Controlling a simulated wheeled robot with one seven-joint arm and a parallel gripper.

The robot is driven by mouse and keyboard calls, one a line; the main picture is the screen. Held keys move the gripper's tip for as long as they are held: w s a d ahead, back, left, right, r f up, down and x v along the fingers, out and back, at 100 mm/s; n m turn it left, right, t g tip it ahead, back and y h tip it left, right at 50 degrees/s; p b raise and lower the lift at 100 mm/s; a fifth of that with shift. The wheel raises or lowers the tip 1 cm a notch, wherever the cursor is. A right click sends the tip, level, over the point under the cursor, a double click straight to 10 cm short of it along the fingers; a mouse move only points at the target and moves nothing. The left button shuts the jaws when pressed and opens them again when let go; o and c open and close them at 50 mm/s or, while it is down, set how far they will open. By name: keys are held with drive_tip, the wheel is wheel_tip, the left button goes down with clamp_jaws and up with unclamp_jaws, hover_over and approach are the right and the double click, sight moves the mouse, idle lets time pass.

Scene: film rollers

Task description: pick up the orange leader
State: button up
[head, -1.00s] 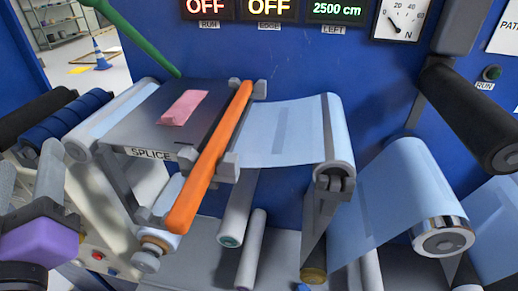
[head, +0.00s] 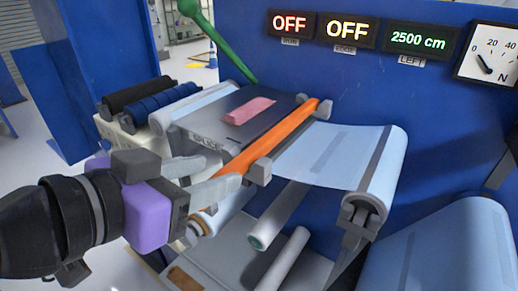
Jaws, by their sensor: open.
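The orange leader (head: 284,131) is a long strip or bar lying slantwise along the right edge of the grey splice table (head: 205,118). It passes by grey clamp-like blocks near its upper end and middle. Its lower end hangs past the table's near side. My gripper (head: 224,173), with a purple body and two grey fingers, reaches in from the left with its fingers apart.
A pink piece (head: 249,110) lies on the splice table. A green rod (head: 217,45) slants down to its back edge. Pale blue film (head: 325,155) runs over a roller at the right. Black and blue rollers (head: 170,103) stand at the left. A blue panel with displays rises behind.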

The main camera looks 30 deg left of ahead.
sight(225, 171)
drive_tip(key=shift+a+f+p+x, duration=0.15)
drive_tip(key=shift+p+x, duration=0.15)
drive_tip(key=shift+x, duration=0.6)
drive_tip(key=shift+a+f+p+x, duration=0.1)
drive_tip(key=shift+p+x, duration=0.15)
drive_tip(key=shift+x, duration=0.6)
drive_tip(key=shift+a+f+p+x, duration=0.15)
drive_tip(key=shift+p+x, duration=0.15)
drive_tip(key=shift+x, duration=0.6)
drive_tip(key=shift+s, duration=0.15)
clamp_jaws()
